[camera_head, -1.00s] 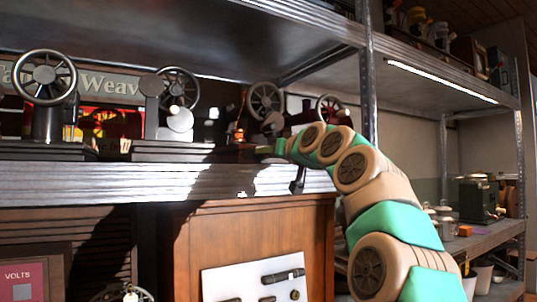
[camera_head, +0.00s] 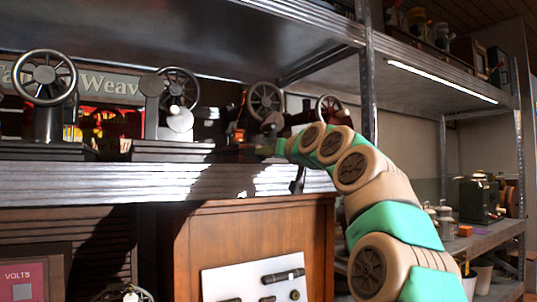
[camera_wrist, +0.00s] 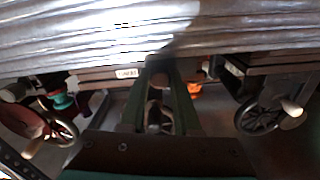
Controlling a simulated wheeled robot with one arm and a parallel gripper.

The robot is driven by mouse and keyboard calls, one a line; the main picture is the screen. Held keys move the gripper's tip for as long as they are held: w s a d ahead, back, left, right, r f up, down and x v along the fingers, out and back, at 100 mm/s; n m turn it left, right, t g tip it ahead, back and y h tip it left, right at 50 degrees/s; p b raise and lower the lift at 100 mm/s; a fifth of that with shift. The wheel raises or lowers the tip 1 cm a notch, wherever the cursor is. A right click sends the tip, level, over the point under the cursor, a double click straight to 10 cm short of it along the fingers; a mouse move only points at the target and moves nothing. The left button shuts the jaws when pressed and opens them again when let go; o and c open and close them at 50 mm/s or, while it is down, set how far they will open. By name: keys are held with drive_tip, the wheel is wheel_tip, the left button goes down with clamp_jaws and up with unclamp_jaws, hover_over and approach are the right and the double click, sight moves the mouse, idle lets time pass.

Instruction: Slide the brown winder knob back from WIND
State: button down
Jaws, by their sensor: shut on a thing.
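My gripper (camera_wrist: 160,86) has its two green fingers on either side of a small brown knob (camera_wrist: 160,79) in the wrist view, close below the ridged shelf edge. The fingers are shut on this knob. A small pale label (camera_wrist: 127,73) sits beside it to the left; its lettering is too small to read. In the head view my gripper (camera_head: 267,150) reaches the front of a dark wheeled machine on the shelf. The knob is hidden there.
Machines with spoked handwheels (camera_head: 46,77) stand along the shelf (camera_head: 100,178). In the wrist view, handwheels stand left (camera_wrist: 60,122) and right (camera_wrist: 262,115) of my fingers, with an orange part (camera_wrist: 194,89) close by. A metal post (camera_head: 368,80) rises behind my arm.

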drive_tip(key=shift+s+a+b, duration=0.15)
drive_tip(key=shift+s+a, duration=0.4)
drive_tip(key=shift+a, duration=0.25)
drive_tip(key=shift+s+a+b, duration=0.15)
drive_tip(key=shift+s+a, duration=0.35)
drive_tip(key=shift+a, duration=0.25)
drive_tip(key=c, duration=0.6)
unclamp_jaws()
drive_tip(key=shift+a, duration=0.15)
drive_tip(key=shift+s, duration=0.1)
drive_tip(key=shift+b+v, duration=0.65)
drive_tip(key=shift+v, duration=3.25)
